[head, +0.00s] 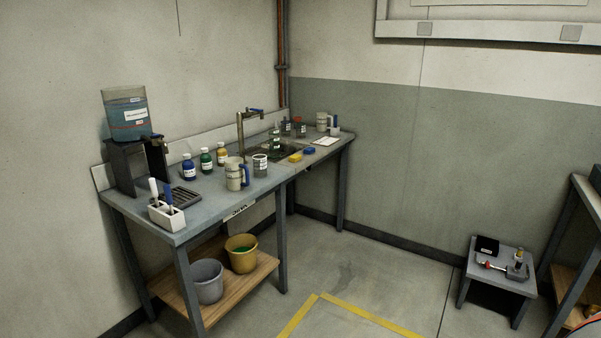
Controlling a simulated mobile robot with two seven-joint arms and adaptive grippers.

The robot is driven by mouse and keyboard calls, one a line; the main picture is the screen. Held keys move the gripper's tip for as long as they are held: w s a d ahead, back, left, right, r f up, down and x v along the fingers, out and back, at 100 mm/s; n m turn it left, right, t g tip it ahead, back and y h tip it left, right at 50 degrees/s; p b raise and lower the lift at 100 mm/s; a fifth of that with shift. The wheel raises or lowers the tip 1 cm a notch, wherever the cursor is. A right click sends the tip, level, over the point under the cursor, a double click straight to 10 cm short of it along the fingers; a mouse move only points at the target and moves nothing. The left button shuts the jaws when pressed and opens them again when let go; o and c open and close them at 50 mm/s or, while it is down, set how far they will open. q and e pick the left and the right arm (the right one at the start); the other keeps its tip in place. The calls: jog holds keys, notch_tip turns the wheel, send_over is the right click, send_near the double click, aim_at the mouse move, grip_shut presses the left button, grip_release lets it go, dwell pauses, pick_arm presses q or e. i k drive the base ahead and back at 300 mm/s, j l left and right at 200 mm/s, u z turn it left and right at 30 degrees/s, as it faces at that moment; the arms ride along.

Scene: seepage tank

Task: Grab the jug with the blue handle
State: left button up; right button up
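The jug with the blue handle (234,174) is a pale cream vessel standing upright near the front edge of the grey workbench (222,193). Its blue handle (245,175) is on its right side. Another pale jug (322,121) stands at the back right end of the bench; its handle looks whitish or grey. A grey-white labelled cup (260,165) stands just right of the blue-handled jug. Neither of my grippers shows in the head view.
A water tank (126,115) on a dark stand, several small bottles (206,161), a white holder (166,215) and a sink with a tap (241,132) are on the bench. Two buckets (207,281) stand on its lower shelf. A low stool (497,282) is at right. The floor before the bench is clear.

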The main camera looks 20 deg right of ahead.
aim_at(235, 168)
jog(key=z, duration=0.4)
jog(key=i+l+u, duration=0.1)
jog(key=i+l, duration=0.45)
jog(key=i+l+u, duration=0.1)
jog(key=i+l, duration=0.45)
jog(key=i+l+u, duration=0.1)
jog(key=i+l, duration=0.45)
jog(key=l, duration=0.2)
